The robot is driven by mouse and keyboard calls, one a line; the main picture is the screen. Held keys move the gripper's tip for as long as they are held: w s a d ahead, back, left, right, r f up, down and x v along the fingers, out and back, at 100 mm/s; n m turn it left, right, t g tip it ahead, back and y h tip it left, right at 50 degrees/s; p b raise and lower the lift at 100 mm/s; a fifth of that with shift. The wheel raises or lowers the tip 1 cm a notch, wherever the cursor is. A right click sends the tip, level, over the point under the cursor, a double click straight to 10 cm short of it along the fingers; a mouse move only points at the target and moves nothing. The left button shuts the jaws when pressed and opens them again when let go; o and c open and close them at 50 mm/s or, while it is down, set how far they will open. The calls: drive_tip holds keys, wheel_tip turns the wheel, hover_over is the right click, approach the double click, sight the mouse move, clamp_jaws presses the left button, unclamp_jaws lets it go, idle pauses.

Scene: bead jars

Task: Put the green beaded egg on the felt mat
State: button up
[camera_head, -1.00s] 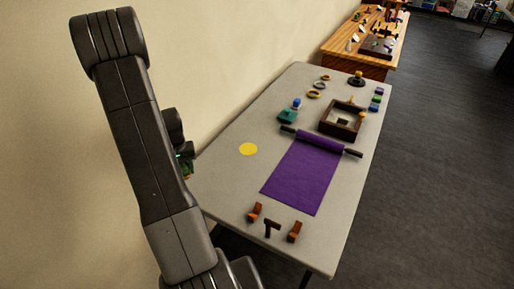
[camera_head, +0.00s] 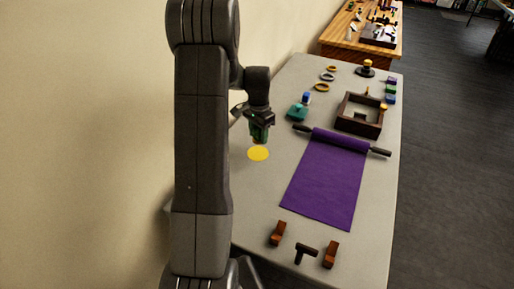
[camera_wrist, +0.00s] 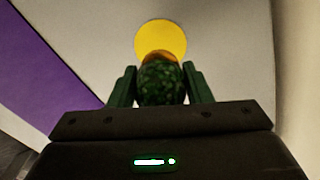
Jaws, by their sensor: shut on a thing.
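My gripper (camera_head: 260,138) is shut on the green beaded egg and holds it above the table, over the near edge of the yellow felt mat. In the wrist view the egg (camera_wrist: 161,84) is dark green and speckled, with an orange-brown end, between the two green fingers. The yellow round mat (camera_head: 258,154) lies flat on the grey table, and it also shows beyond the egg in the wrist view (camera_wrist: 160,36). In the head view the egg is mostly hidden by the gripper. I cannot tell the exact gap between egg and mat.
A purple cloth (camera_head: 325,180) on a roller lies right of the mat. Small wooden pieces (camera_head: 306,251) stand at the front. The table around the mat is clear.

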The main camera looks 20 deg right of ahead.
sight(258, 153)
drive_tip(key=shift+f, duration=3.2)
drive_tip(key=o, duration=1)
wheel_tip(258, 153, up, 12)
drive_tip(key=shift+r, duration=0.2)
